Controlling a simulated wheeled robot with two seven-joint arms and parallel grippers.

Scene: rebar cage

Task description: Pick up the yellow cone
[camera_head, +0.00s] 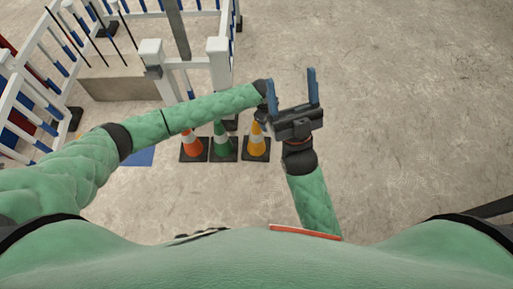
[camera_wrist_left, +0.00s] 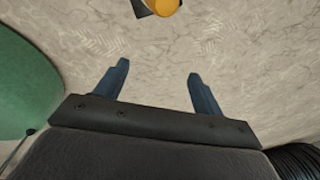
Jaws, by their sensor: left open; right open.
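The yellow cone (camera_head: 257,139) stands upright on the concrete floor on a dark square base, at the right end of a short row of cones. In the left wrist view its yellow part (camera_wrist_left: 162,5) shows at the top edge, cut off by the frame, beyond the fingertips. My left gripper (camera_wrist_left: 158,68) is open and empty, apart from the cone. In the head view it is mostly hidden around the dark wrist end above the cone. My right gripper (camera_head: 290,76) is open and empty, its blue fingers pointing up the picture, right of the cone.
A green cone (camera_head: 219,145) and an orange cone (camera_head: 193,145) stand close left of the yellow one. White fence rails (camera_head: 218,65) and a concrete block (camera_head: 115,83) stand at upper left. The floor at right is clear.

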